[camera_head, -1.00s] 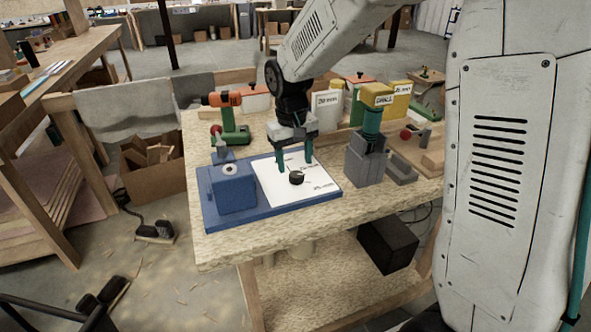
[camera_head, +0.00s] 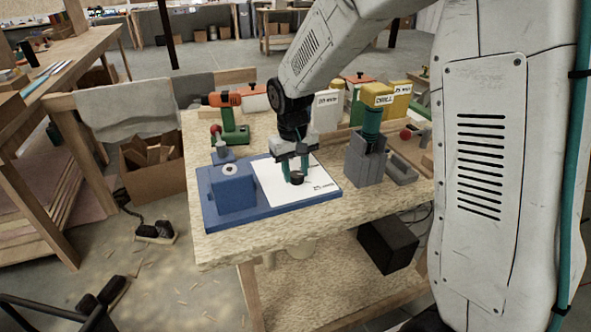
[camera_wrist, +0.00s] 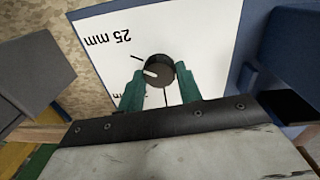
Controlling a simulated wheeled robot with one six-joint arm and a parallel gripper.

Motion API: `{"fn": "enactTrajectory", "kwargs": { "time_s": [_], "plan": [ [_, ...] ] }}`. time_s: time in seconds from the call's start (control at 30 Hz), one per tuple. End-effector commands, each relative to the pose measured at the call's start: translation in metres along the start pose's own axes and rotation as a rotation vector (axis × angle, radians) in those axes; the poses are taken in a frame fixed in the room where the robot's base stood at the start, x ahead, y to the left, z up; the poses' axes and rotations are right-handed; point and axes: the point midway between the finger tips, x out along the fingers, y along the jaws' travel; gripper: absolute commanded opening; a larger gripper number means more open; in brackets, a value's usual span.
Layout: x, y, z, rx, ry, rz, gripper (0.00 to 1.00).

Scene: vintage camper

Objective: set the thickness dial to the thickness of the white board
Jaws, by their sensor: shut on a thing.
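The thickness dial (camera_head: 297,178) is a black knob on a white plate (camera_head: 266,182) set in a blue base. My gripper (camera_head: 296,172) points down over it, with teal fingers on both sides of the knob. In the wrist view, the gripper (camera_wrist: 158,88) is shut on the dial (camera_wrist: 160,71). The knob's white pointer points left and slightly up in that view, near the tick beside the "25 mm" print (camera_wrist: 107,37). Other plate print is partly hidden by a finger. The white board (camera_head: 327,112) stands upright behind; its printed label is too small to read surely.
A blue block (camera_head: 234,189) sits on the base left of the plate. A grey holder (camera_head: 364,163) with a yellow-and-green tool marked "DRILL" stands close on the right. A green-and-orange drill (camera_head: 234,128) stands behind. The table's front right is clear.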

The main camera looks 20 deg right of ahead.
Motion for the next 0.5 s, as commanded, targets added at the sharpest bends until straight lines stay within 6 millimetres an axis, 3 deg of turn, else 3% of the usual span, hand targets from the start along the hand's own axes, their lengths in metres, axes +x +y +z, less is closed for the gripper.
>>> {"fn": "enactTrajectory", "kwargs": {
  "time_s": [0.27, 0.5],
  "plan": [
    [-0.0005, -0.0004, 0.0000, -0.103, 0.007, 0.000, 0.12],
    [-0.0007, -0.0005, 0.0005, -0.298, 0.019, 0.000, 0.12]
  ]
}}
